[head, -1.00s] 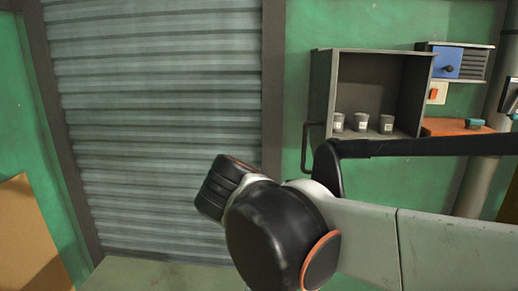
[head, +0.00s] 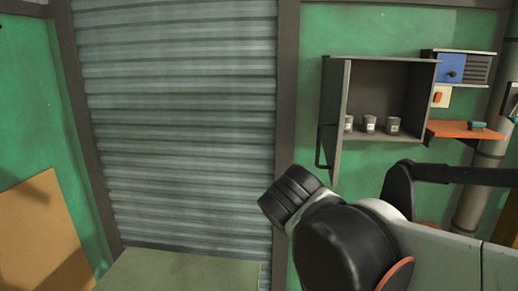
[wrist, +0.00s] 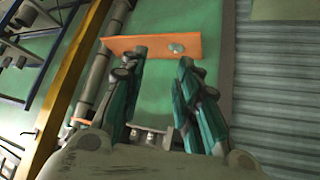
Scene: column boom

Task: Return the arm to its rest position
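My gripper (wrist: 164,57) shows in the wrist view with its two dark green fingers apart and nothing between them. The fingers point up the picture, in front of the green wall and an orange shelf. In the head view, my arm (head: 340,245) reaches in from the lower right, with its black joint in front of the wall below an open cabinet. The gripper itself is not seen in the head view.
The grey cabinet (head: 392,72) holds three small cups (head: 370,124); its door with a handle stands open. An orange shelf (head: 462,130) and a pipe (head: 478,185) are to its right. A shutter (head: 180,130) fills the middle left. A brown board (head: 35,235) leans at lower left.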

